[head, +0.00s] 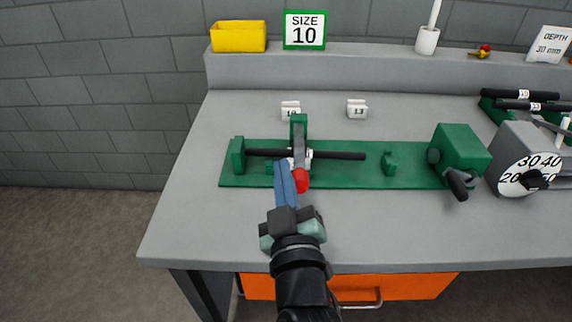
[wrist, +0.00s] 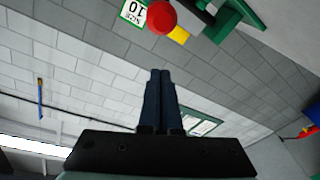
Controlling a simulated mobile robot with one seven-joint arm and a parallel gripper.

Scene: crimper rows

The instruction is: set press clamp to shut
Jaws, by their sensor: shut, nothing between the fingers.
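The press clamp stands on a long green base plate (head: 345,178) on the bench. It has a green post (head: 299,128) and a grey lever (head: 300,152) ending in a red knob (head: 301,181). A black rod (head: 338,155) runs through the clamp area. My gripper (head: 281,162) has its blue fingers together, beside the knob and lever on their left in the head view. The fingers hide part of the clamp. In the wrist view the shut fingers (wrist: 160,73) are empty, and the red knob (wrist: 161,17) shows beyond their tips. Whether they touch the lever is unclear.
Two white number tags (head: 357,109) stand behind the plate. A green block with a black handle (head: 457,182) and a grey dial unit (head: 522,165) are at the right. A yellow bin (head: 238,37) and a SIZE 10 sign (head: 304,30) stand on the back ledge. The bench front is clear.

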